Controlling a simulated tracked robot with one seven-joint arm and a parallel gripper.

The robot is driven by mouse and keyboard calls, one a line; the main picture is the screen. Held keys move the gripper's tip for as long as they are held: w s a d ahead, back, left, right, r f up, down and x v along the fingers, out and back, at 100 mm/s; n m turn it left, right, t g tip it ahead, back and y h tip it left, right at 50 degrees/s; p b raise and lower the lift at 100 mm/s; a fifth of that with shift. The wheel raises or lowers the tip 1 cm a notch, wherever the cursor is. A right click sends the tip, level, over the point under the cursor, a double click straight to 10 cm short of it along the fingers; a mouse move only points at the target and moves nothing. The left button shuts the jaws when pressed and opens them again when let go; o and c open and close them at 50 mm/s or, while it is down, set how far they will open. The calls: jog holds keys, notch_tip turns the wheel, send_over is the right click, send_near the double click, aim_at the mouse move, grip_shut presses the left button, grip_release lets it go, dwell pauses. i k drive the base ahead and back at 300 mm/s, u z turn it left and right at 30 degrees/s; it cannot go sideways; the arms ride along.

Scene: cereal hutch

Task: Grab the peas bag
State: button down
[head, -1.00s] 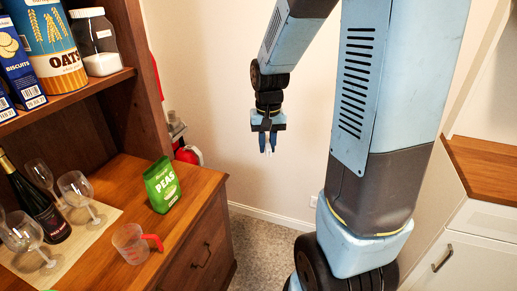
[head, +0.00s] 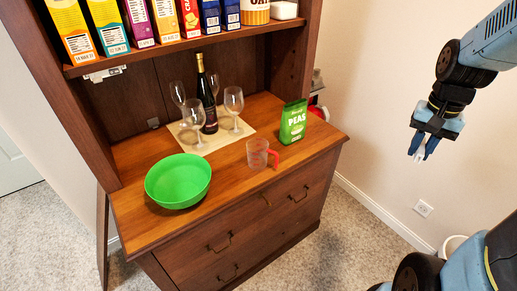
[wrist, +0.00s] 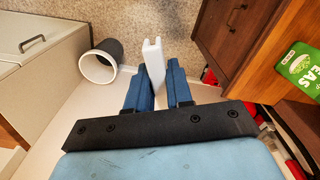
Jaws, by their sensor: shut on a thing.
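The green peas bag (head: 293,122) stands upright on the hutch's wooden counter, near its right end. It also shows at the right edge of the wrist view (wrist: 298,68), partly cut off. My gripper (head: 419,150) hangs in the air to the right of the counter, well apart from the bag. In the wrist view its two blue fingers (wrist: 155,88) are shut on a small white piece (wrist: 153,60) that sticks out past the tips. I cannot tell what this piece is.
A clear measuring cup (head: 258,155) with a red handle stands just left of the bag. A green bowl (head: 178,181), wine glasses and a dark bottle (head: 209,100) stand farther left. Boxes fill the shelf above. A bin (wrist: 98,65) stands on the floor by white cabinets.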

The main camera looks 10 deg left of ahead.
aim_at(293, 121)
jog(key=z, duration=0.55)
jog(key=i, duration=1.45)
jog(key=u, duration=2.85)
